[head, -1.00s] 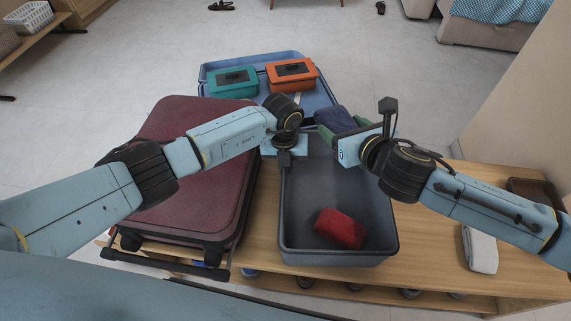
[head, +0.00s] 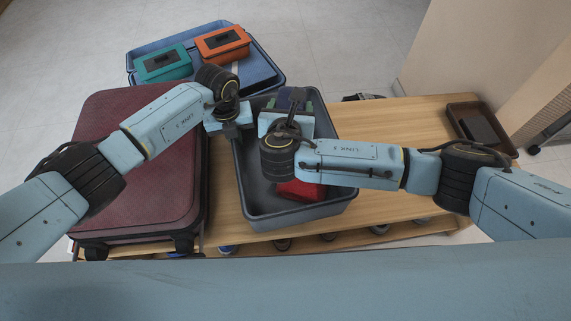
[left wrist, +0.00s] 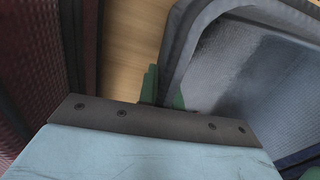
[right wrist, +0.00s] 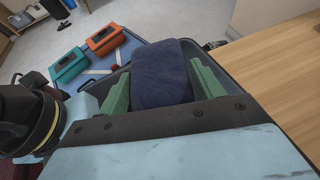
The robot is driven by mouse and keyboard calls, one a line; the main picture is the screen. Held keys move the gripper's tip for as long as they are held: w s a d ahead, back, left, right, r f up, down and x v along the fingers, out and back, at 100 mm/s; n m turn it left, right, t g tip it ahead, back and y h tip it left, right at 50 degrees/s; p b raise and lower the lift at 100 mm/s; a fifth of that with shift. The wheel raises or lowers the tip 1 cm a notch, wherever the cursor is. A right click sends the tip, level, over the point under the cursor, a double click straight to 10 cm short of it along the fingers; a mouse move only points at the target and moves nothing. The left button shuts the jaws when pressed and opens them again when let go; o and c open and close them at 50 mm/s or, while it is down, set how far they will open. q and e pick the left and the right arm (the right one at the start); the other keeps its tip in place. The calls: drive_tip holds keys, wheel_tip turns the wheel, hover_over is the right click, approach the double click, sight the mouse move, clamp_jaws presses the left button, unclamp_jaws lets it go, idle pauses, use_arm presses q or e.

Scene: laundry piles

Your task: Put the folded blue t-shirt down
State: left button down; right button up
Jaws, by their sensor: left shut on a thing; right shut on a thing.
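The folded blue t-shirt (right wrist: 163,75), dark navy, is held between the green fingers of my right gripper (right wrist: 160,88). In the head view the t-shirt (head: 289,95) shows only partly, at the far end of the grey bin (head: 350,212), behind my right gripper (head: 291,104). I cannot tell whether it touches the bin. My left gripper (head: 234,132) is at the bin's left rim. In the left wrist view its fingers (left wrist: 164,92) sit on either side of the bin's rim (left wrist: 178,50), shut on it. A red folded cloth (head: 300,190) lies in the bin, partly hidden by my right arm.
Behind is a blue container (head: 135,60) with a teal box (head: 163,63) and an orange box (head: 222,44). The wooden bench (head: 410,115) is bare right of the bin; a brown tray (head: 458,112) sits at its far right.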

drive_tip(key=shift+s+f+h, duration=0.1)
drive_tip(key=shift+f+h, duration=0.1)
drive_tip(key=shift+h, duration=0.1)
drive_tip(key=shift+m, duration=0.3)
wheel_tip(320, 180, down, 10)
drive_tip(key=shift+r, duration=0.2)
drive_tip(key=shift+d+f, duration=0.1)
drive_tip(key=shift+f, duration=0.55)
drive_tip(key=o, duration=1.1)
drive_tip(key=shift+s+f, duration=0.15)
drive_tip(key=shift+s, duration=0.05)
drive_tip(key=shift+c, duration=0.2)
